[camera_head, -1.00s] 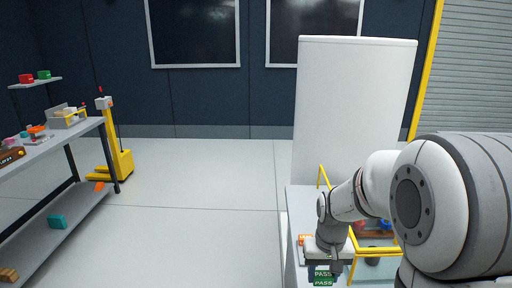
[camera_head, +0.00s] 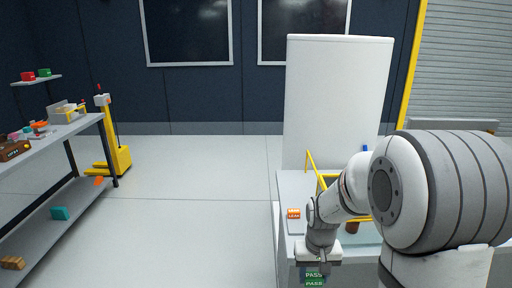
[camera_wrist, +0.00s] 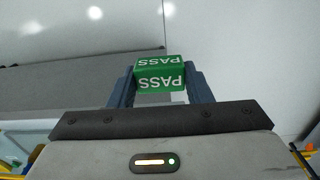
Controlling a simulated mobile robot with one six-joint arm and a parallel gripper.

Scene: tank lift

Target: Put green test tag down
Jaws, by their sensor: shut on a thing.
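The green test tag (camera_wrist: 160,83) is a small green block with white "PASS" lettering on two faces. It sits between the two dark fingers of my gripper (camera_wrist: 160,92) in the wrist view, with a finger against each side. In the head view the tag (camera_head: 314,278) shows at the bottom edge, under my gripper (camera_head: 314,268), in front of the grey bench (camera_head: 284,232). I cannot tell its height there. In the wrist view a grey surface edge and pale floor lie beyond the tag.
An orange item (camera_head: 293,213) lies on the bench, left of my arm. A yellow frame (camera_head: 312,163) rises behind my arm. A tall white panel (camera_head: 335,95) stands at the back. A grey shelf table (camera_head: 60,130) with several items is at the left. Floor between is clear.

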